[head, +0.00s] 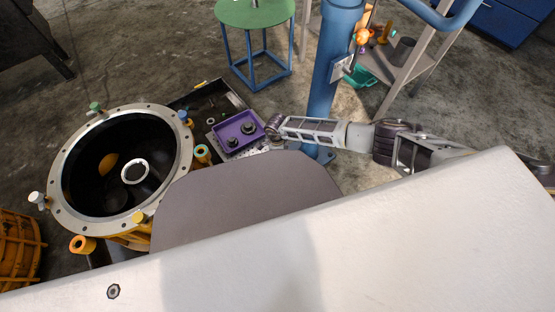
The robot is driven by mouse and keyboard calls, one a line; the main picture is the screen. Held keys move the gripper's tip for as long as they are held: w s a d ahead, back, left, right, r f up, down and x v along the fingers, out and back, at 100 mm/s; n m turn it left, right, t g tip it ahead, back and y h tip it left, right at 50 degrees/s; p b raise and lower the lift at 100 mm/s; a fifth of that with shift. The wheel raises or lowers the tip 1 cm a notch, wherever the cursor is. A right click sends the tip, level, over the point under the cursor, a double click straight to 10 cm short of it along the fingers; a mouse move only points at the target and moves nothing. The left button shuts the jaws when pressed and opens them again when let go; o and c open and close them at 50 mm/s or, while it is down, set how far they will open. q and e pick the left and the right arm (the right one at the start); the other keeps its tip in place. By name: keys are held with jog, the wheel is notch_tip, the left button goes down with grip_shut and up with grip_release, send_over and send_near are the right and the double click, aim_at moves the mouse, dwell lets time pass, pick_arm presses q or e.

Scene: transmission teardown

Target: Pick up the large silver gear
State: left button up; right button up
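A silver ring-shaped part (134,172) shows inside the dark bore of the large round housing (178,185) at the left. It may be the large silver gear; I cannot make out teeth on it. A purple tray (221,130) to the right of the housing holds dark round parts (247,129). My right gripper (272,128) reaches in from the right and is at the right side of the purple tray, well away from the silver ring. It is too small and dark to show whether its fingers are open. My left gripper is not in view.
A dark bench tray (195,97) with small parts lies behind the housing. A blue post (325,75) stands just behind my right arm. A green-topped stool (255,12) and a grey shelf cart (408,72) stand at the back. Orange clamps ring the housing.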

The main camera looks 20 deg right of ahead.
dwell(0.3)
jog(key=shift+r, duration=0.1)
grip_shut()
